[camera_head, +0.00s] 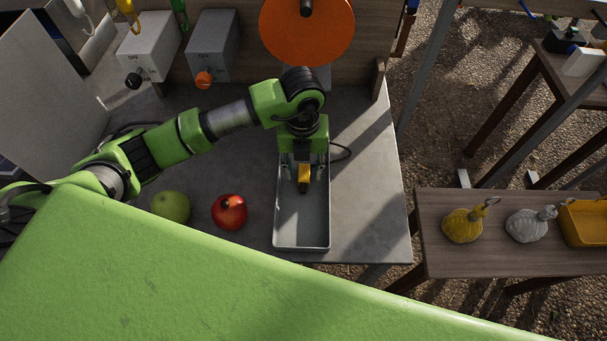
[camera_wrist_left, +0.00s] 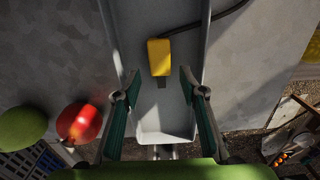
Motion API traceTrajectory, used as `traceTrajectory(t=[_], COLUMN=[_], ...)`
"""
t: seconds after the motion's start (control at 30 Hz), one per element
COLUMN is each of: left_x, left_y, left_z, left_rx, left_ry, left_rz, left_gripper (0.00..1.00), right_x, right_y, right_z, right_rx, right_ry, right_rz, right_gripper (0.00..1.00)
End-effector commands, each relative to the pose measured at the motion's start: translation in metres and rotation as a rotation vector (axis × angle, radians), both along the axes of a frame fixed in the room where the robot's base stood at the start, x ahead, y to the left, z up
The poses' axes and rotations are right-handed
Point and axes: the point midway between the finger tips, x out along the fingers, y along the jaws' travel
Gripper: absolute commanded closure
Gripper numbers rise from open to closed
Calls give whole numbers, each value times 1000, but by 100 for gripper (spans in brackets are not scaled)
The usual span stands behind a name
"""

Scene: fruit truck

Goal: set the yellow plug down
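The yellow plug (camera_head: 304,173) is in the grey tray (camera_head: 302,246) on the workbench. In the left wrist view, the plug (camera_wrist_left: 159,55) lies over the floor of the tray (camera_wrist_left: 165,138), and a dark cable runs from it over the tray's right rim. My left gripper (camera_head: 303,164) points down over the tray, above and close to the plug. In the left wrist view its two fingers (camera_wrist_left: 157,95) are spread, with a gap on both sides of the plug and nothing gripped. My right gripper is not in view.
A green apple (camera_head: 171,207) and a red fruit (camera_head: 229,212) lie left of the tray. Two grey switch boxes (camera_head: 212,45) and an orange disc (camera_head: 306,30) stand behind. A side table (camera_head: 440,262) at right holds a yellow and a grey pouch and a yellow bin.

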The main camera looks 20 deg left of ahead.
Motion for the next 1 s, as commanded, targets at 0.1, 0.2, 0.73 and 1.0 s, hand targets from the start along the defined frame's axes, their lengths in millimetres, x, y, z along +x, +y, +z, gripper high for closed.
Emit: traceTrajectory(t=[0.1,0.2,0.73,1.0], left_x=[2,2,0,0], left_y=[0,0,0,0], left_z=[26,48,93,92], left_rx=[-1,-1,-1,-1], left_ry=[-8,-8,0,0], left_rz=[-1,-1,0,0], left_gripper=[62,62,62,62], right_x=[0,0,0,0], right_y=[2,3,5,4], right_z=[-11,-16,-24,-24], right_rx=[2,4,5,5], right_ry=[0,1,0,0], right_rz=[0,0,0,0], right_gripper=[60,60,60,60])
